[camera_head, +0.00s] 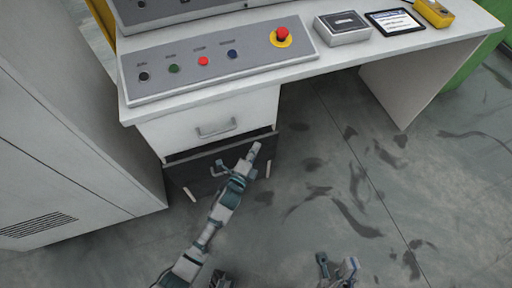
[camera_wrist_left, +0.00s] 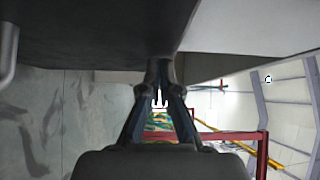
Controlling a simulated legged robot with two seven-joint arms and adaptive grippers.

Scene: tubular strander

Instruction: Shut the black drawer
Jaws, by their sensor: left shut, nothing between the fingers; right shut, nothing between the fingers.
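The black drawer (camera_head: 184,174) is low in the white desk, under a white drawer (camera_head: 205,120). Its front appears to stand a little out from the desk, but how far is hard to tell. Its handle (camera_head: 217,170) is partly covered by my left arm. My left gripper (camera_head: 255,149) is shut and empty at the right part of the drawer front; contact cannot be made out. In the left wrist view, the shut fingers (camera_wrist_left: 159,99) lie below a dark surface (camera_wrist_left: 85,30), apparently the drawer's. My right gripper (camera_head: 338,267) is shut and empty, low over the floor, away from the drawer.
A control panel (camera_head: 220,62) with buttons and a red emergency stop (camera_head: 282,35) lies on the desktop. A grey cabinet (camera_head: 70,150) stands close on the left. The stained floor (camera_head: 350,190) right of the drawer is clear.

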